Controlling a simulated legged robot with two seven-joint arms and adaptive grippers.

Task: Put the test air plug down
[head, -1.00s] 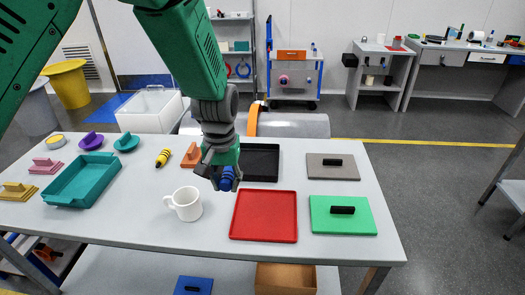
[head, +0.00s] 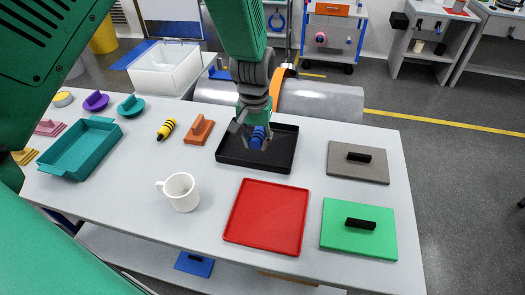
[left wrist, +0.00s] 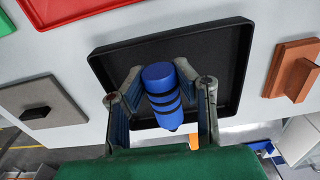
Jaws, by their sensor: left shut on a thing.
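The test air plug is a blue cylinder with black bands (head: 258,137). It also shows in the left wrist view (left wrist: 160,84), between the fingers. My left gripper (head: 254,134) is shut on the plug over the black tray (head: 232,158). In the left wrist view the black tray (left wrist: 225,65) lies behind the plug and is otherwise empty. I cannot tell whether the plug touches its floor. A yellow and black banded plug (head: 166,129) lies on the table to the left. My right gripper is not in view.
A red tray (head: 266,217) and a white mug (head: 181,192) stand nearer the front. An orange block with a handle (head: 200,131) is just left of the black tray. Grey (head: 358,172) and green (head: 340,238) lidded plates lie right. A teal tray (head: 80,150) is left.

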